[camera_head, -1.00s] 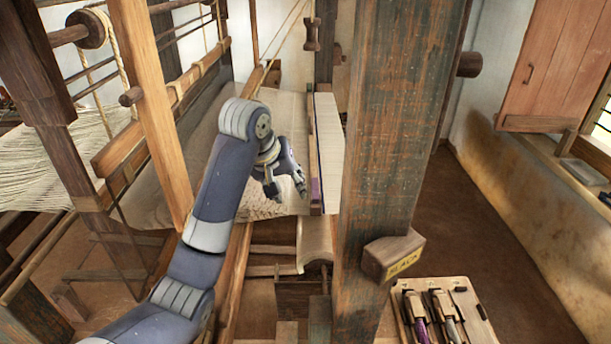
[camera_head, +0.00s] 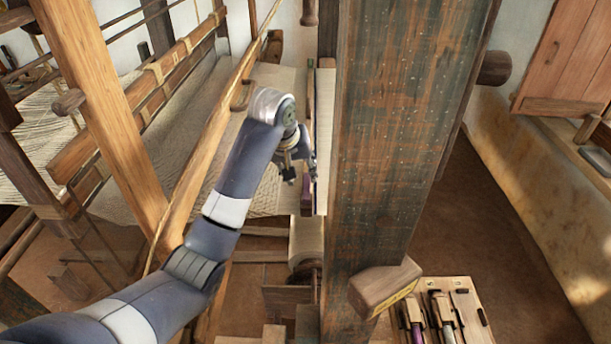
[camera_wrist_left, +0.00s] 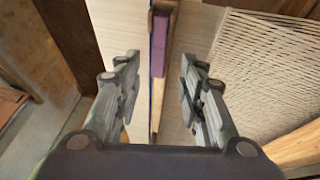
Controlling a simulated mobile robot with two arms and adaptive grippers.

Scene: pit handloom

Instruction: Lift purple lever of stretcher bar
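The purple lever (camera_wrist_left: 158,45) lies along the wooden stretcher bar (camera_wrist_left: 170,85), upper middle in the left wrist view. A small part of the purple lever (camera_head: 306,190) also shows in the head view, just below my left gripper (camera_head: 302,172). In the left wrist view my left gripper (camera_wrist_left: 160,68) is open and empty. Its two fingers stand apart on either side of the bar, with the lever between and beyond their tips. I cannot tell how far the tips are above it. My right gripper is not in view.
A thick weathered post (camera_head: 385,130) stands close to the right of my left gripper and hides part of the loom. A wooden block (camera_head: 385,287) juts from it. A tool board (camera_head: 470,300) lies at lower right. Woven cloth (camera_head: 265,200) spreads behind my arm.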

